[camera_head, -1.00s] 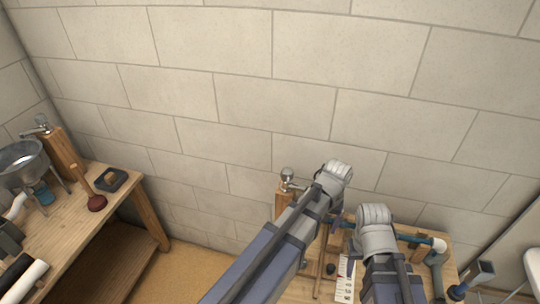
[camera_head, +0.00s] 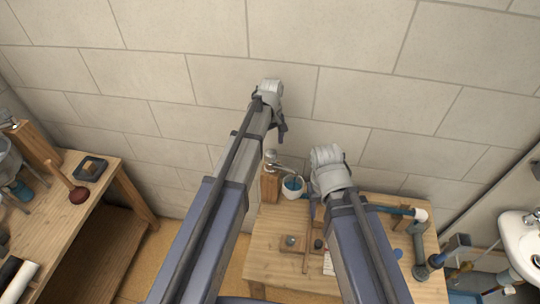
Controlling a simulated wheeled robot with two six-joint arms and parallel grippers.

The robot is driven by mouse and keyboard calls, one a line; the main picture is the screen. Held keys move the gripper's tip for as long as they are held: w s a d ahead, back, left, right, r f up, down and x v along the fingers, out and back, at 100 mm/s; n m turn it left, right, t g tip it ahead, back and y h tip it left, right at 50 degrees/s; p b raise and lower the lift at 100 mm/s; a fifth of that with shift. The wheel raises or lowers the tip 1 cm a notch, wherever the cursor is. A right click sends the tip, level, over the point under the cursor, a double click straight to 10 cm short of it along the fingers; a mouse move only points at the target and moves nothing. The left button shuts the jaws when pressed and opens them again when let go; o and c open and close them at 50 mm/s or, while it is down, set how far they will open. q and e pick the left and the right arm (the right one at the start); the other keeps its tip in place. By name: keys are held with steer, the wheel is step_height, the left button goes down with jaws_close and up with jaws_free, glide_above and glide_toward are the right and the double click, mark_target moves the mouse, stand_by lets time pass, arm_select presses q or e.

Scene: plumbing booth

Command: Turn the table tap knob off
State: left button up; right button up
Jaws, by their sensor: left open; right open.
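A metal tap (camera_head: 272,165) is fixed on a short wooden post (camera_head: 270,186) at the back left of the wooden table in the middle. Its round knob sits on top and its spout points right. A white cup (camera_head: 293,188) with blue inside is just below the spout. My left gripper (camera_head: 282,131) is open and empty, above the tap and slightly right of it, apart from the knob. My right gripper (camera_head: 316,203) is over the table right of the cup, mostly hidden behind its own wrist.
A blue pipe with a white end (camera_head: 420,214) lies along the table's back right. Small parts lie on the table top (camera_head: 268,245). Another workbench (camera_head: 60,205) with a plunger (camera_head: 78,194) is at left. A white sink (camera_head: 522,240) is at right.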

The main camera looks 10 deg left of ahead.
mark_target(271, 152)
arm_select(q)
step_height(271, 152, down, 6)
steer(key=b, duration=0.5)
steer(key=shift+f, duration=0.1)
steer(key=shift+c, duration=0.2)
steer(key=c, duration=1.3)
